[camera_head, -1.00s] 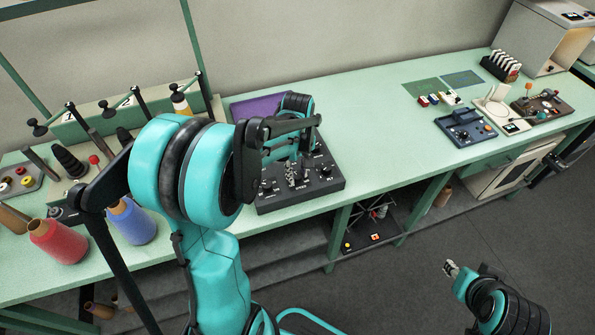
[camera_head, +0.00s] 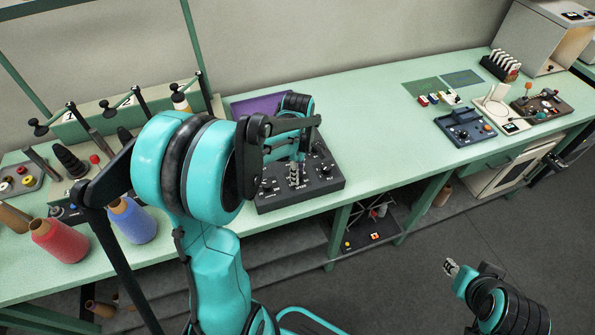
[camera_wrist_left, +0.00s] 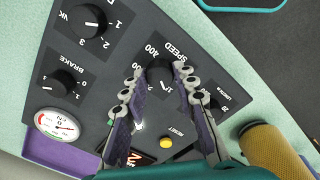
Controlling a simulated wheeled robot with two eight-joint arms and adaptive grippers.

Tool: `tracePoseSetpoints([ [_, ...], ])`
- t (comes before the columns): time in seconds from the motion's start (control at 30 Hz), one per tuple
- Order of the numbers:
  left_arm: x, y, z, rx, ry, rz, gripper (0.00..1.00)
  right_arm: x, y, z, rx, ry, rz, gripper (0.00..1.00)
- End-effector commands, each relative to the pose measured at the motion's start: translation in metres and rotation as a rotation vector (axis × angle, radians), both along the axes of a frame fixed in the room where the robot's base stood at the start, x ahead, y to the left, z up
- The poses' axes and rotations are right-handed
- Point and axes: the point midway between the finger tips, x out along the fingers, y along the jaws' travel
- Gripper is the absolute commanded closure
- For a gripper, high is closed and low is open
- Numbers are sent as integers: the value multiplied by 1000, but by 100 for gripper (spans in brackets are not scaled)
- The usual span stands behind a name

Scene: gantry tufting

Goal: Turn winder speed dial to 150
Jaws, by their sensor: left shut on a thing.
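The black speed dial (camera_wrist_left: 160,72), marked SPEED, sits on the dark control panel (camera_wrist_left: 98,72) in the left wrist view. My left gripper (camera_wrist_left: 159,76) is shut on this dial, one finger on each side. A 400 mark shows beside the dial; the fingers hide part of the scale, and I cannot read the pointer's setting. In the head view the panel (camera_head: 330,184) stands on the green bench, and my left gripper (camera_head: 294,174) reaches down onto it. My right gripper (camera_head: 451,267) is away from the bench at lower right, too small to judge its jaws.
Other knobs, including a brake knob (camera_wrist_left: 63,82), a yellow button (camera_wrist_left: 166,143) and a round gauge (camera_wrist_left: 58,125), are close by. A tan spool (camera_wrist_left: 272,150) stands beside the panel. Red (camera_head: 58,241) and blue (camera_head: 133,220) cones stand left.

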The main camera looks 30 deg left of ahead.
Motion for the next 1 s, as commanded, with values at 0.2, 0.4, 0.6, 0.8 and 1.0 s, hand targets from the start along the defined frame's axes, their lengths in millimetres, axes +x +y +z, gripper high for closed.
tracePoseSetpoints([
  [0.2, 0, -1, -1, -1, 1, 19, 100, 0, 0, 0, 0, 0, 0, 66],
  [0.4, 0, -1, -1, -1, 1, 19, 100, 0, 0, 0, 0, 0, 0, 66],
  [0.6, 0, -1, -1, -1, 1, 19, 51, 0, 0, 0, 0, 0, 0, 66],
  [0.8, 0, 0, 0, -1, 1, 19, 51, 0, 0, 0, 0, 0, 0, 66],
  [1.0, 0, 0, 7, 0, 0, 19, 51, 0, 0, 0, 0, 0, 0, 66],
])
